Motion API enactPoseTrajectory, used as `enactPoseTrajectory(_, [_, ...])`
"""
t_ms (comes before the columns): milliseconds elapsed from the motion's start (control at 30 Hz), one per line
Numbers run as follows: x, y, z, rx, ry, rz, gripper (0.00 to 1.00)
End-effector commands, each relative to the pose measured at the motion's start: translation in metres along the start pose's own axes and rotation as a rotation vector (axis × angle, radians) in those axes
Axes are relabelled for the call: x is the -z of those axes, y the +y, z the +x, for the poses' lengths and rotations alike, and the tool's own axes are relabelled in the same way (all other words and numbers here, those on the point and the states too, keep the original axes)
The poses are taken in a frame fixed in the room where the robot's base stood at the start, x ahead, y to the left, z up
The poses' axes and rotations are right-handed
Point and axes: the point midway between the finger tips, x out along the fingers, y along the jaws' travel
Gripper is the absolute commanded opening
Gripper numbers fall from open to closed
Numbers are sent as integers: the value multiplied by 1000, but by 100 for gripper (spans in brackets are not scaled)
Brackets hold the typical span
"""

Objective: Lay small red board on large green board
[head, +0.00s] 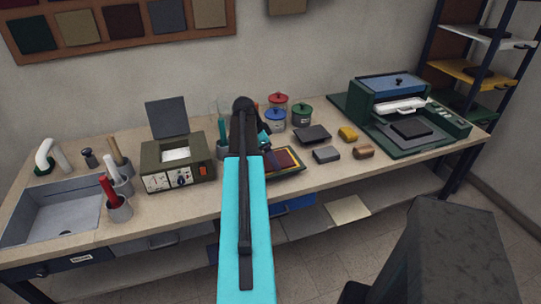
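A small stack of flat coloured pieces lies on the bench just right of my arm. Its top shows a dark red board (283,160) with a yellow border, and a dark blue part is at its left. My arm hides the stack's left side. I cannot make out a large green board on the bench for certain. My gripper (264,139) is at the far end of my arm, above or behind the stack. It is mostly hidden by the arm, so its fingers and anything between them cannot be seen.
A green press (391,100) stands at the right, and an olive box with a raised lid (178,164) at the left. Lidded jars (302,115) stand behind the stack. A black tray (312,135) and small blocks (326,155) lie right of it. A sink (58,211) is far left.

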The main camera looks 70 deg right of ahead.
Motion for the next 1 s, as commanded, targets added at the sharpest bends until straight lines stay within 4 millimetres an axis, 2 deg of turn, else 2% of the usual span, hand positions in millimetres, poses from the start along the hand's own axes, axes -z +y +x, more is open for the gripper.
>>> enactPoseTrajectory(200, [-1,0,3,0,0,0,62])
enactPoseTrajectory(233, [-1,0,2,0,0,0,90])
enactPoseTrajectory(300, [-1,0,2,0,0,0,100])
enactPoseTrajectory(733, [0,-1,-4,2,0,-1,100])
enactPoseTrajectory(1000, [-1,-1,-26,3,1,-2,100])
